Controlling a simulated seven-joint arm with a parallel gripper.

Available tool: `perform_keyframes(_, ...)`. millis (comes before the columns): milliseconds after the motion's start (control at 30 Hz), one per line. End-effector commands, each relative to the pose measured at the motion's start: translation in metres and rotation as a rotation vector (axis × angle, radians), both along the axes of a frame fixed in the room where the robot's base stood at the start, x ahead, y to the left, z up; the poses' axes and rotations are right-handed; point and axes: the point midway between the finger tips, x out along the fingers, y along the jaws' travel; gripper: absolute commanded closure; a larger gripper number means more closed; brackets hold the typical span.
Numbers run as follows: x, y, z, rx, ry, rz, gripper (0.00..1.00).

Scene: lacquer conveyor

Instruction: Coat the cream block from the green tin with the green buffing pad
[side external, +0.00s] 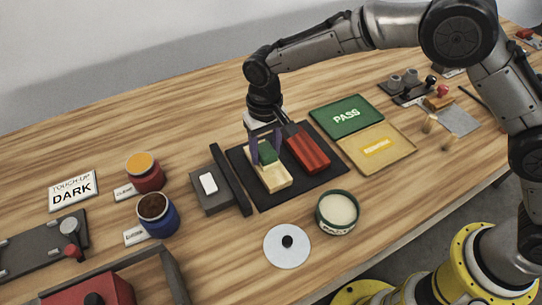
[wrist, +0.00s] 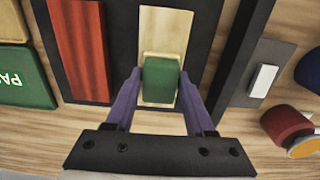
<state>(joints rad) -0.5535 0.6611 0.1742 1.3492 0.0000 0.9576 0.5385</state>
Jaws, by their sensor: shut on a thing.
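My gripper (side external: 265,151) is shut on the green buffing pad (side external: 267,153), with a purple finger on each side. The pad also shows between the fingertips in the wrist view (wrist: 160,80). A pale yellow layer shows under its green body. The cream block (side external: 273,180) lies on the dark mat, directly below the pad; it also shows in the wrist view (wrist: 164,35). The pad covers part of the block, and I cannot tell whether they touch. The green tin (side external: 337,212) stands open at the mat's front right, with pale contents.
A red block (side external: 307,148) lies on the dark mat (side external: 268,201), right of the cream block. A dark bar and grey holder (side external: 210,190) stand left. A white disc with a black knob (side external: 287,246) lies in front. Red (side external: 147,176) and blue (side external: 160,218) tins stand farther left.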

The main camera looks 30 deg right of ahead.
Motion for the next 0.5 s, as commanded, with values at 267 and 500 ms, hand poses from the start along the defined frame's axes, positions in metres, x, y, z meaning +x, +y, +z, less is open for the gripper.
perform_keyframes(267,0.026,0.0,0.0,0.001,-0.001,-0.001,1.0)
perform_keyframes(500,0.044,0.0,-0.001,0.001,-0.001,0.0,1.0)
